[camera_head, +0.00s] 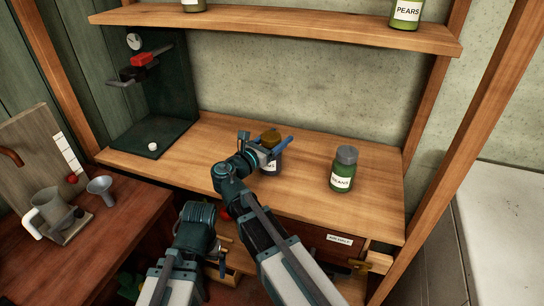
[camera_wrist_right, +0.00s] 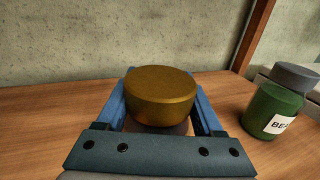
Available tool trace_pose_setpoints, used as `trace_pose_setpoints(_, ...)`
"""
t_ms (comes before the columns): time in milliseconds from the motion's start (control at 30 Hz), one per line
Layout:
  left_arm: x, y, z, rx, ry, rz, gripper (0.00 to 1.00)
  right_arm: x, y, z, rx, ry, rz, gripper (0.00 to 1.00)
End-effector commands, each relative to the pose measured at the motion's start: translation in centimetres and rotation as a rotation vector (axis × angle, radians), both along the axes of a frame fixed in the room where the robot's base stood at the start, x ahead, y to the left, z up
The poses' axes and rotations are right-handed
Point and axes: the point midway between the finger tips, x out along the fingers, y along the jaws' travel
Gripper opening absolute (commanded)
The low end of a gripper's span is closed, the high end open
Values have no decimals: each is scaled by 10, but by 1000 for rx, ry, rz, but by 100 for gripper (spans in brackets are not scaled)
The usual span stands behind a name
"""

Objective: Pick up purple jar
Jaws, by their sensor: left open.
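A jar with a gold-brown lid (camera_head: 271,137) stands on the wooden counter, its white label ending in "MS". Its body is mostly hidden by my right gripper, and its colour is hard to make out. My right gripper (camera_head: 272,148) has its blue fingers on both sides of this jar. In the right wrist view the jar's lid (camera_wrist_right: 161,92) sits between the fingers; I cannot tell whether they press on the jar. My left gripper (camera_head: 221,262) is low, below the counter's front edge, open and partly hidden behind my arm.
A green jar with a grey lid (camera_head: 343,170) stands to the right on the counter; it also shows in the right wrist view (camera_wrist_right: 277,103). A shelf (camera_head: 290,25) with jars runs above. A labelled drawer (camera_head: 325,243) is below. A dark stand (camera_head: 150,100) is at back left.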

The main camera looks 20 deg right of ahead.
Motion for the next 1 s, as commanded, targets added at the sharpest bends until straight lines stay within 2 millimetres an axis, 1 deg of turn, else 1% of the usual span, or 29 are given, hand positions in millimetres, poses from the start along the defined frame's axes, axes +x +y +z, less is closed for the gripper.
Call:
trace_pose_setpoints(33,0,0,0,0,0,0,100,0,0,0,-1,-1,0,48)
trace_pose_setpoints(300,0,0,0,0,0,0,100,0,0,0,-2,0,0,0)
trace_pose_setpoints(767,0,0,1,0,0,0,100,0,0,1,-3,-1,0,0)
trace_pose_setpoints(1000,0,0,6,0,0,0,100,1,-1,7,-3,-1,0,0)
